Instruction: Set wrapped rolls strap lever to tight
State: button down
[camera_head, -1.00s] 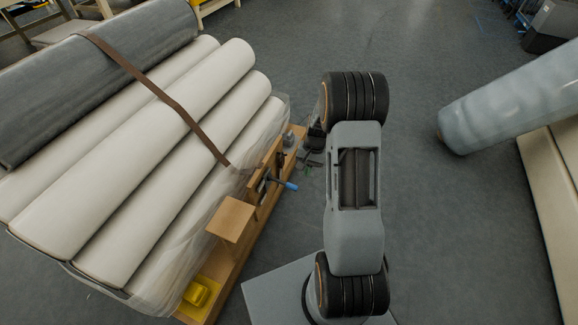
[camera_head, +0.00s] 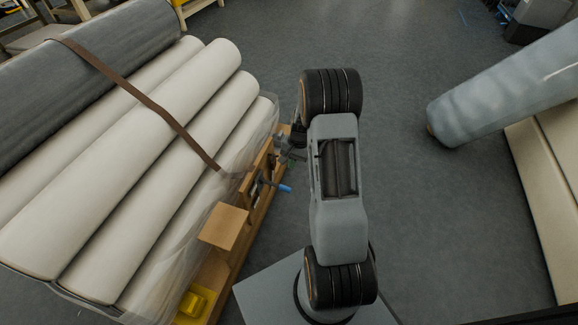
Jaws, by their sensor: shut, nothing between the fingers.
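The strap lever (camera_head: 284,188) has a blue grip and sticks out to the right from the wooden rack beside the rolls. A brown strap (camera_head: 150,103) runs over the pale rolls (camera_head: 135,150) and the dark grey roll (camera_head: 85,75) down to the rack near the lever. My gripper (camera_head: 287,152) is shut and empty. It is mostly hidden by my arm and lies just above the lever in the picture, close to the rack's side. I cannot tell whether it touches the rack.
The wooden rack (camera_head: 232,265) has a block-like shelf (camera_head: 223,227) and a yellow object (camera_head: 195,303) low down. Clear wrap hangs over the rolls' near side. A grey-blue wrapped roll (camera_head: 510,85) lies at right on a pale platform (camera_head: 545,190). Grey floor between is clear.

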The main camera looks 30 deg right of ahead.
aim_at(286, 187)
jog(key=b+x, duration=0.4)
jog(key=x, duration=0.7)
